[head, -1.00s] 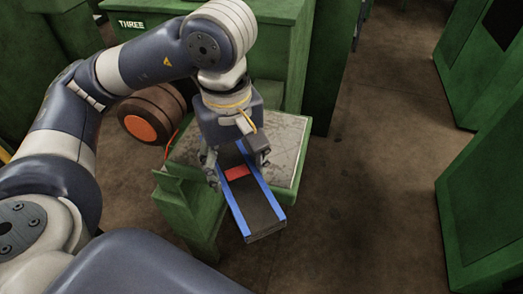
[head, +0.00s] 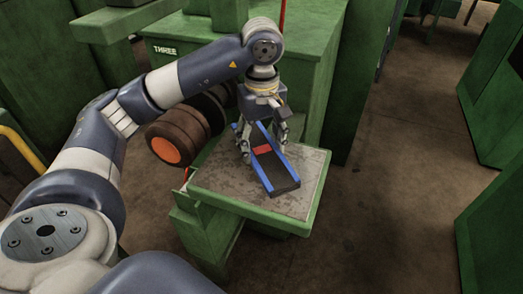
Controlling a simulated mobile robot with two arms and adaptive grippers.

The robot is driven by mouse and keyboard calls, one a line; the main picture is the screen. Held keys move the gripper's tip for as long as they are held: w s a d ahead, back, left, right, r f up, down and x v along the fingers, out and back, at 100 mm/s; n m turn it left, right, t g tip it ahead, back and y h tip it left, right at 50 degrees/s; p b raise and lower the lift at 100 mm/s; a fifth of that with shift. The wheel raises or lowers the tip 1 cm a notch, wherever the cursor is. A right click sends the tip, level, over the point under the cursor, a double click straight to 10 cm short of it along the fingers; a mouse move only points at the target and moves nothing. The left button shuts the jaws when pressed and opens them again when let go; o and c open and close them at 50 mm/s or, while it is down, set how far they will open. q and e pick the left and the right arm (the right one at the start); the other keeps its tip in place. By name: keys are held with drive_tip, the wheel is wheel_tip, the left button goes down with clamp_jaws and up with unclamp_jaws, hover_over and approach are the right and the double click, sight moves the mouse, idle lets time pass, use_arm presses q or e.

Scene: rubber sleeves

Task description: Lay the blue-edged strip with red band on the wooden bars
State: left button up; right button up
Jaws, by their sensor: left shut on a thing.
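The blue-edged strip (head: 281,177) is dark with blue long edges and a red band (head: 263,149) across it. My left gripper (head: 262,148) is shut on it, with fingers on both sides of the strip near its far end. The strip lies over the green-rimmed grey tabletop (head: 226,180); I cannot tell if it touches the surface. No wooden bars can be made out in this view. My right gripper is not in view.
A green cabinet marked THREE (head: 180,55) stands behind the table. Brown rollers with an orange end (head: 166,150) are left of the table. Green cabinets (head: 490,235) stand at the right, with bare floor (head: 400,170) between.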

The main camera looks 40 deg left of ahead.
sight(261, 149)
use_arm(q)
wheel_tip(261, 149, down, 3)
drive_tip(key=shift+r+p, duration=0.1)
drive_tip(key=shift+p, duration=0.45)
drive_tip(key=shift+f, duration=0.35)
drive_tip(key=shift+f, duration=0.2)
drive_tip(key=o, duration=1.1)
drive_tip(key=shift+r, duration=0.1)
